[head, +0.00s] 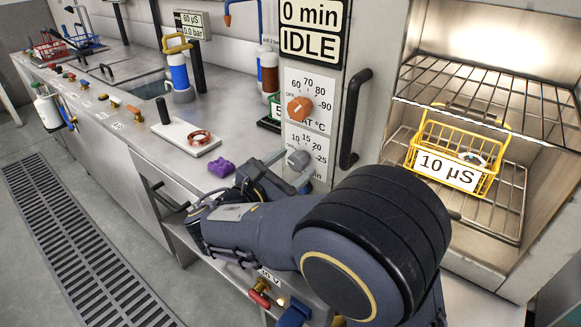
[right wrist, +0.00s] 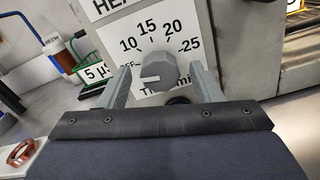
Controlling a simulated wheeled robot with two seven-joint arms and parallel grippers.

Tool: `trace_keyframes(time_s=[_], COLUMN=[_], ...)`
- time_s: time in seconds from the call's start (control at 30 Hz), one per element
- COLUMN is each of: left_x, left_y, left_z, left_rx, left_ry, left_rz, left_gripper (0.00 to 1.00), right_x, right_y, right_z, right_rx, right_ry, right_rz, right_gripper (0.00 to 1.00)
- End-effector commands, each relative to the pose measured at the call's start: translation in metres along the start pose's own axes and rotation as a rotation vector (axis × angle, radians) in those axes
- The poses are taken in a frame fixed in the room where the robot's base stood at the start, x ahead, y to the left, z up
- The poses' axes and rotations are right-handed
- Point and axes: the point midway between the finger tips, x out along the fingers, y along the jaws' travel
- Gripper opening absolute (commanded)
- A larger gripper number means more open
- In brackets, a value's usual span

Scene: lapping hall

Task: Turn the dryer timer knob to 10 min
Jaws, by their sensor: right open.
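The grey dryer timer knob (head: 299,160) sits on the lower white dial of the dryer panel; it also shows in the right wrist view (right wrist: 158,70). Its white mark points left, towards OFF. The 10 label (right wrist: 128,44) is up and left of the knob. My right gripper (head: 290,170) is open at the knob. In the right wrist view its two fingers (right wrist: 164,85) stand on either side of the knob, with visible gaps. The display (head: 311,28) above reads 0 min, IDLE. My left gripper is not in view.
An orange heat knob (head: 299,109) is just above the timer dial. A dark vertical handle (head: 354,118) stands to the right. The open dryer chamber holds a yellow basket (head: 455,160) labelled 10 µS. A purple object (head: 221,168) lies on the counter to the left.

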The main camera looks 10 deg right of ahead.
Motion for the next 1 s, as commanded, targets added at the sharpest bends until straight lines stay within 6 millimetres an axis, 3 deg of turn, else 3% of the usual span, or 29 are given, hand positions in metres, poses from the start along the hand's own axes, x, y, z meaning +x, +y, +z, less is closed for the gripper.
trace_keyframes(time_s=[0.17,0.53,1.0], left_x=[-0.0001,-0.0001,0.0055], left_y=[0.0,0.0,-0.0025], left_z=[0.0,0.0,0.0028], left_rx=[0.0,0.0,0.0], left_ry=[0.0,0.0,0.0], left_rz=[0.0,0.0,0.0], left_gripper=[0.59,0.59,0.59], right_x=[0.0,-0.0003,-0.0006], right_y=[0.0001,0.0,-0.0006], right_z=[0.0002,0.0,-0.0016], right_rx=[0.0,0.0,0.144], right_ry=[0.0,0.0,0.0], right_rz=[0.0,0.0,0.0], right_gripper=[0.59,0.14,0.14])
